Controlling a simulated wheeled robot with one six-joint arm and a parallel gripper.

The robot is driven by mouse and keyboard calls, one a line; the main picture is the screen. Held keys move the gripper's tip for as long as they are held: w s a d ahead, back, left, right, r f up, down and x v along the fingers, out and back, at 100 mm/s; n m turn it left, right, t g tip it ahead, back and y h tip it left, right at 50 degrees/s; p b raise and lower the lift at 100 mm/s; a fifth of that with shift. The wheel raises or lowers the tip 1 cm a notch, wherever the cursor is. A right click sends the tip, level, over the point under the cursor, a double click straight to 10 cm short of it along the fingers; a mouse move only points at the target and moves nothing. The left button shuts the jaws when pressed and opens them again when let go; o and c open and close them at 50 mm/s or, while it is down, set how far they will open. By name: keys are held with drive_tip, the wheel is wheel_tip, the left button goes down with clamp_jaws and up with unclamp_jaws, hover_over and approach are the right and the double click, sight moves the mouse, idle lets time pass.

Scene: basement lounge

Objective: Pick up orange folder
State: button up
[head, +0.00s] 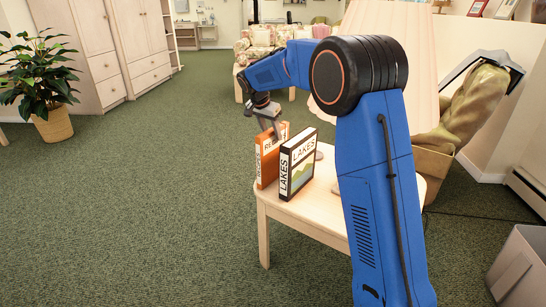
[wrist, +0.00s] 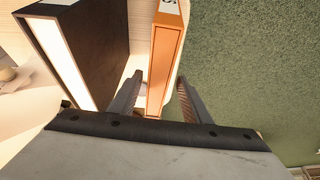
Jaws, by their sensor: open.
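The orange folder (head: 268,160) stands upright on the small wooden table (head: 323,215), beside a black folder (head: 298,163) labelled LAKES. My gripper (head: 268,130) is above the orange folder, pointing down. In the wrist view the orange folder (wrist: 165,62) stands between the two open fingers of my gripper (wrist: 158,92). One finger is in the gap between the two folders and the other is on the outer side. The black folder (wrist: 84,50) is close on the left in that view. I cannot tell whether either finger touches the orange folder.
A pale lamp shade (head: 385,50) rises behind my arm. An armchair (head: 470,110) is at the right and a grey bin (head: 522,268) at the lower right. A potted plant (head: 45,80) stands far left. The green carpet left of the table is clear.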

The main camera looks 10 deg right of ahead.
sight(275, 143)
drive_tip(key=shift+s+x, duration=0.2)
drive_tip(key=shift+x, duration=2.75)
drive_tip(key=shift+d+f, duration=0.1)
drive_tip(key=shift+f, duration=0.15)
drive_tip(key=shift+c, duration=0.6)
clamp_jaws()
